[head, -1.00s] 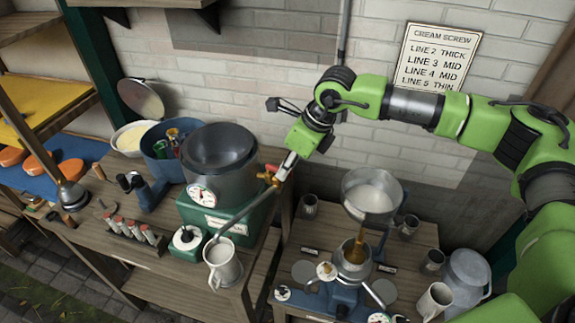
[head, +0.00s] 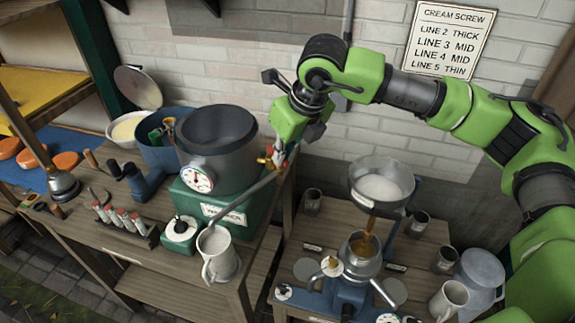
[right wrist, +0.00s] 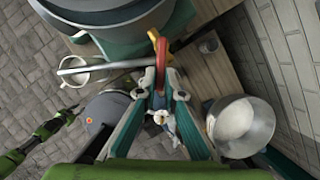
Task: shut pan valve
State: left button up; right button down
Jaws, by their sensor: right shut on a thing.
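The pan valve (head: 268,162), brass with a red handle, sits on the right side of the dark grey pan (head: 220,150). A long grey spout (head: 245,198) slopes from it down to a pale mug (head: 219,258). My right gripper (head: 280,148) is at the valve, its fingers partly hidden in the head view. In the right wrist view the red handle (right wrist: 157,50) reaches down between the fingers (right wrist: 160,92), which are shut on it. A small green and black arm at the lower left of that view looks like my left arm (right wrist: 42,132); its finger state is unclear.
The pan stands on a green base with a gauge (head: 197,179). Right of it a lower table holds a funnel bowl (head: 381,190) and several mugs. A brick wall with a sign (head: 449,42) stands behind, close to my right arm.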

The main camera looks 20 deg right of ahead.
jog(key=shift+w+a+m+h+b, duration=0.1)
jog(key=shift+a+m+h+b, duration=0.65)
jog(key=shift+m+b, duration=1.05)
jog(key=shift+w+a+m+h+b, duration=0.1)
jog(key=shift+a+m+h+b, duration=0.7)
jog(key=shift+m+b, duration=1)
jog(key=shift+w+a+m+h+b, duration=0.1)
jog(key=shift+a+m+h+b, duration=0.65)
jog(key=shift+m+b, duration=1.05)
jog(key=shift+a, duration=0.2)
jog(key=c, duration=2.2)
grip_release()
jog(key=shift+o, duration=0.2)
jog(key=shift+g, duration=0.3)
jog(key=v, duration=1.2)
jog(key=shift+d, duration=0.2)
